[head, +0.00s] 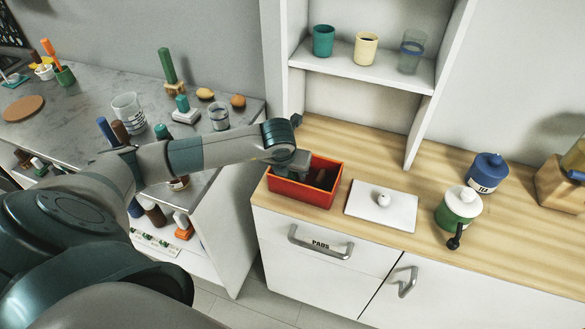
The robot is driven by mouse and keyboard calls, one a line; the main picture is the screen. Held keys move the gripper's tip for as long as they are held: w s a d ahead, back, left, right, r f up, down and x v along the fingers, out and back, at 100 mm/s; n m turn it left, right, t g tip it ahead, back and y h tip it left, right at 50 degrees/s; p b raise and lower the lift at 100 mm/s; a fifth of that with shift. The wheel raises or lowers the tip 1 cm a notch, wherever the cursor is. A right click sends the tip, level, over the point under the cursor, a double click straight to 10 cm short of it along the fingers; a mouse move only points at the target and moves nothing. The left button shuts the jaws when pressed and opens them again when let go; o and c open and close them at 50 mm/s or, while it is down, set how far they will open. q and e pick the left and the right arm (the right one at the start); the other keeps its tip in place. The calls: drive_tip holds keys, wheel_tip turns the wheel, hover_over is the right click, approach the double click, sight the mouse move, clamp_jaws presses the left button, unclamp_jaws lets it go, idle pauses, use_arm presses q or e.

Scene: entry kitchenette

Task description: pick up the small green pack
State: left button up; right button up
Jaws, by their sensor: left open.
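My left arm reaches across from the left. My left gripper (296,163) is open and points down at the left part of an open red box (312,198) on the wooden counter. Its fingertips are hard to make out against the box. Dark brown things (320,178) show inside the box beside the gripper. I cannot make out a small green pack in the box; the gripper and the box walls hide part of the inside. My right gripper is not in view.
A white lid with a knob (381,206) lies right of the box. A green pot with a dark handle (457,210) and a blue tea jar (487,172) stand farther right. Cups, including a green one (323,41), stand on the shelf above. The grey worktop (80,105) is crowded.

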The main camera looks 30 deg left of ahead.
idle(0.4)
use_arm(q)
drive_tip(key=c, duration=1.1)
drive_tip(key=shift+c, duration=0.2)
drive_tip(key=shift+r+b, duration=0.45)
drive_tip(key=r+b, duration=0.2)
drive_tip(key=r, duration=0.1)
drive_tip(key=shift+w+d+r, duration=0.15)
drive_tip(key=shift+w+d, duration=0.05)
drive_tip(key=shift+d, duration=0.2)
drive_tip(key=w+d+r+b, duration=0.3)
drive_tip(key=d+r, duration=0.3)
drive_tip(key=d, duration=0.4)
drive_tip(key=shift+w+r+b, duration=0.35)
drive_tip(key=shift+r+b, duration=0.05)
drive_tip(key=shift+b, duration=0.05)
